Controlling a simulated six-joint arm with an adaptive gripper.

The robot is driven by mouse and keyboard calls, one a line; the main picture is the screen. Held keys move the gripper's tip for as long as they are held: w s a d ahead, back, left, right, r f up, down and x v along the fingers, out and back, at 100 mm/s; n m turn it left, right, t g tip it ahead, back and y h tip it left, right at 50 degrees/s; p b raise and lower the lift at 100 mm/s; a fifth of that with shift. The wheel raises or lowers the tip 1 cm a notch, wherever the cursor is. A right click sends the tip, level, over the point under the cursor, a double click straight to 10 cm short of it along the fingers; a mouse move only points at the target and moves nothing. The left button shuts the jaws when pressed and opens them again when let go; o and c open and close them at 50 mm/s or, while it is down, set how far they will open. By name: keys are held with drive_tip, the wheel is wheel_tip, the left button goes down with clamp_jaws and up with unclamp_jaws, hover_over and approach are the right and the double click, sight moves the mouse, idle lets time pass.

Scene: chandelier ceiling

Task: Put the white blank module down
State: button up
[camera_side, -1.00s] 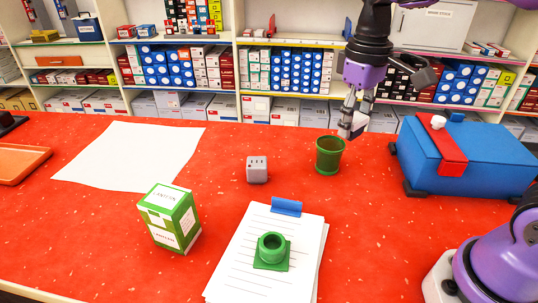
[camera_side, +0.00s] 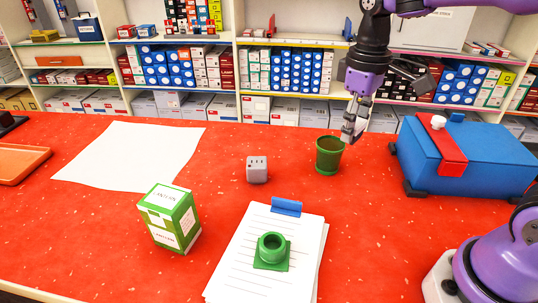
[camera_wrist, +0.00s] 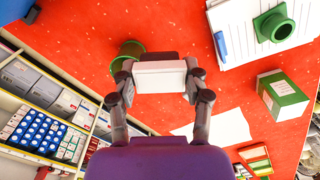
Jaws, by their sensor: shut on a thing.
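My gripper (camera_wrist: 160,78) is shut on the white blank module (camera_wrist: 160,72), a pale block held crosswise between the two fingertips in the wrist view. In the side view my gripper (camera_side: 352,132) hangs above the red table, just to the right of and above the green cup (camera_side: 329,155). The module is small and mostly masked by the fingers there. The cup also shows in the wrist view (camera_wrist: 126,54), just left of the module and partly behind the left finger. No contact between module and table is visible.
A grey cube (camera_side: 257,170) stands mid-table. A blue case with a red strap (camera_side: 470,165) is at the right. A green-white box (camera_side: 168,218) and papers (camera_side: 240,268) with a green flanged part (camera_side: 272,252) lie in front. A white sheet (camera_side: 128,155) and orange tray (camera_side: 18,163) are left.

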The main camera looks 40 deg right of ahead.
drive_tip(key=d+f+n, duration=0.3)
drive_tip(key=n, duration=0.1)
drive_tip(key=shift+w+f, duration=0.3)
drive_tip(key=shift+f, duration=0.1)
hover_over(374, 167)
wheel_tip(374, 167, down, 7)
drive_tip(key=shift+w+r, duration=0.1)
drive_tip(key=shift+d+f, duration=0.1)
drive_tip(key=shift+f, duration=1.8)
drive_tip(key=shift+f, duration=0.1)
drive_tip(key=o, duration=1)
drive_tip(key=shift+f, duration=0.1)
